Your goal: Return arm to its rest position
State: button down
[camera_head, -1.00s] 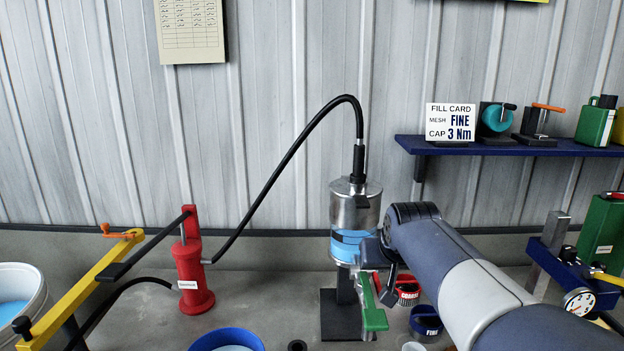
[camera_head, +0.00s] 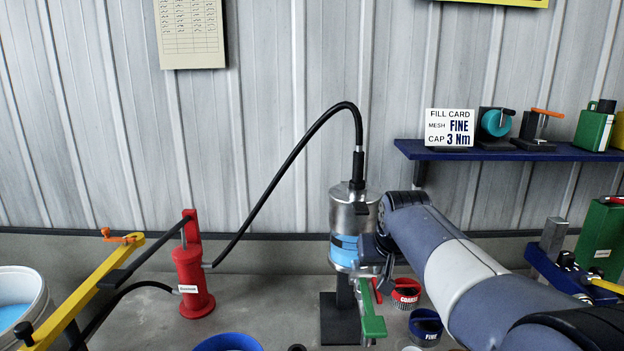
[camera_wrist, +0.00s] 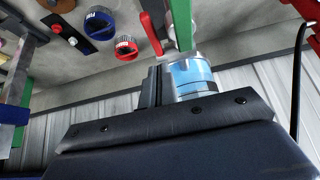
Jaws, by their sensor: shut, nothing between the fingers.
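My gripper (camera_head: 384,277) is the small dark end of my grey and white arm, just right of the silver column with a blue band (camera_head: 345,246). It is shut and empty. In the head view it overlaps the column's lower right side; I cannot tell whether they touch. A green bar (camera_head: 372,318) and a red piece (camera_head: 377,291) show just below it. In the wrist view a dark block fills the bottom, with the column (camera_wrist: 192,76), the green bar (camera_wrist: 182,22) and the red piece (camera_wrist: 151,33) beyond it.
A red COARSE cap (camera_head: 405,295) and a blue FINE cap (camera_head: 425,326) stand under my arm. A red pump (camera_head: 192,282) with a black hose stands left. A blue shelf (camera_head: 500,151) holds the fill card (camera_head: 449,127). A green box (camera_head: 601,240) stands right.

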jog(key=v, duration=1)
jog(key=shift+w+r+b, duration=0.2)
jog(key=shift+w+b, duration=0.1)
jog(key=shift+w, duration=0.15)
